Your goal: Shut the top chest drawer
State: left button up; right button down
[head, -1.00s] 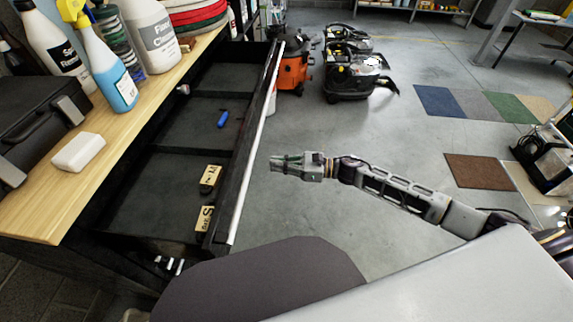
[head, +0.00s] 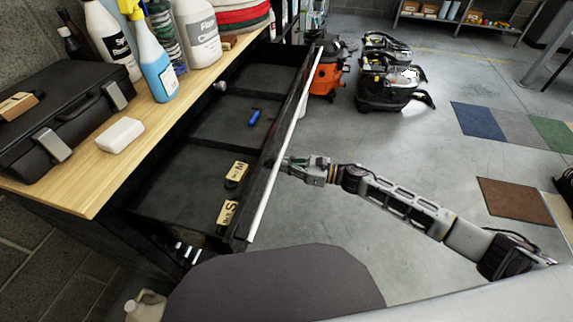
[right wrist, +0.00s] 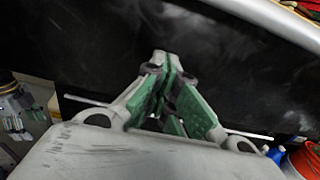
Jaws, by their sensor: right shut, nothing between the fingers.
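The top chest drawer (head: 165,193) is pulled out from under the wooden worktop in the head view. Its black front panel has a pale top edge (head: 277,160). My right gripper (head: 287,164) is at the outer side of that front, near the middle of its length. It is shut and empty. In the right wrist view its green-padded fingers (right wrist: 164,65) are together and point at the dark drawer front (right wrist: 225,60). I cannot tell whether the fingertips touch it.
In the drawer lie a blue item (head: 254,117) and wooden blocks marked M (head: 237,171) and S (head: 227,212). The worktop (head: 85,193) holds bottles, a white bar (head: 120,135) and a black case (head: 65,110). An orange vacuum (head: 327,75) stands beyond the drawer. Floor right of the drawer is mostly clear.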

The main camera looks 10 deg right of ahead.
aim_at(207, 157)
pick_arm(q)
jog(key=shift+w+r, duration=0.1)
jog(key=shift+w, duration=0.05)
pick_arm(e)
jog(key=shift+a, duration=0.15)
jog(key=b+x, duration=0.2)
jog(key=x, duration=0.5)
jog(key=shift+a, duration=0.1)
jog(key=b+x, duration=0.5)
jog(key=x, duration=1.3)
jog(key=shift+w+a+f+b, duration=0.1)
jog(key=shift+w+a+b, duration=0.05)
jog(key=shift+a+b, duration=0.2)
jog(key=shift+b+x, duration=0.4)
jog(key=shift+x, duration=0.45)
pick_arm(q)
jog(key=d+r+t+h, duration=0.1)
jog(key=d+r, duration=0.2)
jog(key=r, duration=1.1)
jog(key=shift+w+t, duration=0.35)
jog(key=shift+t, duration=0.05)
jog(key=shift+d, duration=0.1)
pick_arm(e)
jog(key=shift+r, duration=0.3)
pick_arm(q)
jog(key=shift+f, duration=0.1)
